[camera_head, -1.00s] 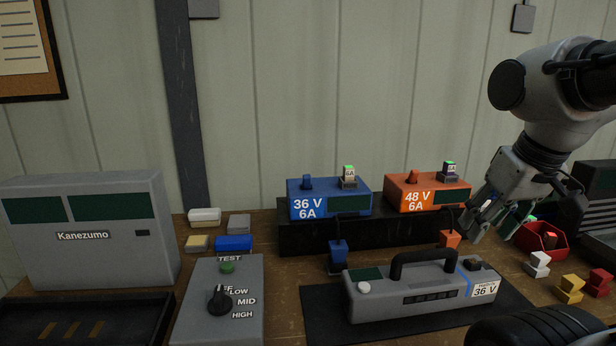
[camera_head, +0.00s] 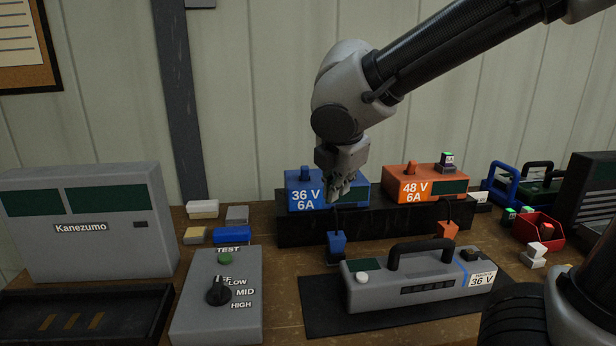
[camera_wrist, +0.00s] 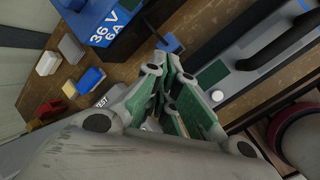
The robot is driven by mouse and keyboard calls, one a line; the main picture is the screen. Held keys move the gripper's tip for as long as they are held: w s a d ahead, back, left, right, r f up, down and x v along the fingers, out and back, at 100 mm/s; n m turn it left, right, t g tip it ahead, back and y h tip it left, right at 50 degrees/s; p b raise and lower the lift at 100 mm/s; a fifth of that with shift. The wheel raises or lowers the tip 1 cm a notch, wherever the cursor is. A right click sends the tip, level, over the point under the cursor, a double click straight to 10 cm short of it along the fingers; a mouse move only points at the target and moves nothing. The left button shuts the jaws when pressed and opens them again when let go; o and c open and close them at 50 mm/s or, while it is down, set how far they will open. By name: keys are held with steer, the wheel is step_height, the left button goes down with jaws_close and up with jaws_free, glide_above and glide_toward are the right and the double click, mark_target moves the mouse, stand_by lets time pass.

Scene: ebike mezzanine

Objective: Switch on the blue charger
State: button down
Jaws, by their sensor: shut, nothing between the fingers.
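The blue charger (camera_head: 297,205), marked 36 V 6A, sits on a black shelf (camera_head: 380,222) at the back of the bench. Its blue switch knob (camera_head: 304,172) stands on top at the left. Its dark display (camera_head: 360,193) is partly covered by my gripper. My gripper (camera_head: 338,198) is shut and empty, pointing down in front of the charger's right half; I cannot tell whether it touches. It hides the charger's top right. In the wrist view, my green-padded fingers (camera_wrist: 166,88) are together, and part of the blue charger (camera_wrist: 85,22) shows at the upper left.
An orange 48 V charger (camera_head: 398,190) stands right of the blue one. A blue plug (camera_head: 337,245) hangs below, left of a grey battery (camera_head: 420,285) with a handle. A grey test box (camera_head: 232,305) stands front left. A red bin (camera_head: 530,235) is at right.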

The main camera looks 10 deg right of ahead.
steer(key=w+a+r+n+t, duration=0.2)
steer(key=w+a+r+n, duration=0.1)
steer(key=n, duration=0.9)
steer(key=shift+w+a+r+y, duration=0.25)
steer(key=shift+w+a+y, duration=0.15)
steer(key=shift+w+a, duration=0.1)
steer(key=shift+f, duration=0.1)
glide_toward(305, 185)
steer(key=f, duration=0.1)
steer(key=w+f, duration=0.1)
steer(key=f, duration=0.1)
steer(key=w+f, duration=0.1)
steer(key=f, duration=0.1)
steer(key=shift+d, duration=0.15)
steer(key=shift+w+r, duration=0.25)
steer(key=shift+w, duration=0.3)
steer(key=shift+r, duration=0.2)
